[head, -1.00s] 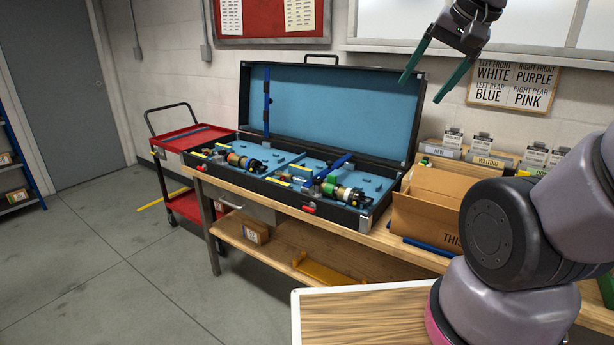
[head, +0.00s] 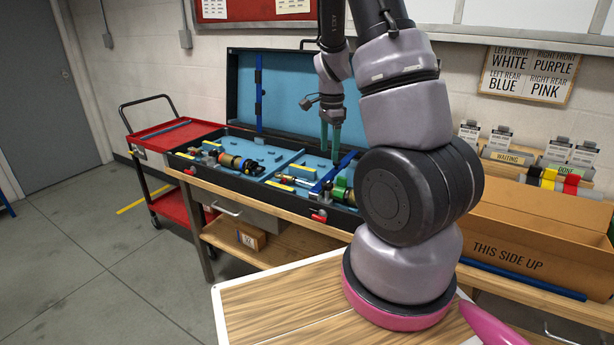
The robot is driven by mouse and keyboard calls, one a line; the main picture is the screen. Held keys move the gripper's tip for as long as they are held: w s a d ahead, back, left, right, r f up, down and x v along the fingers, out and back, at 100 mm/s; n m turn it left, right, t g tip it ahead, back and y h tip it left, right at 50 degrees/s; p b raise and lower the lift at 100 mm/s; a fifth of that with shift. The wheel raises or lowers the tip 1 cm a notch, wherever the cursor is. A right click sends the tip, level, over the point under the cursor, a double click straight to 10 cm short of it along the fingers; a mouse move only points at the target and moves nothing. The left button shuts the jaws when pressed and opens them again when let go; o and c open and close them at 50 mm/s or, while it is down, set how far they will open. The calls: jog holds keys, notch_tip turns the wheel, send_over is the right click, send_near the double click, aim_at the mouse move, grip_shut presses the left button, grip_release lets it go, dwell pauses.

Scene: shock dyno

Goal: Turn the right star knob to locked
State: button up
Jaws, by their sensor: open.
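An open black case (head: 262,192) with blue foam lies on the bench. In its right half, a blue bar (head: 330,174) lies slanted across the foam. A small green part (head: 341,183) sits beside the bar and may be the right star knob; its shape and setting are too small to tell. My arm covers the right end of the case and part of what lies there. My gripper (head: 330,150) points down with open green fingers, above and behind the blue bar in the picture. It appears empty and apart from the case parts.
The case lid stands open behind my gripper. A cardboard box (head: 520,238) is at the right. A red cart (head: 174,136) stands left of the bench.

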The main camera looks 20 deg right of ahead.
aim_at(327, 183)
notch_tip(327, 183, down, 11)
jog(key=shift+w+f, duration=0.1)
jog(key=shift+w, duration=0.05)
dwell(0.4)
grip_shut()
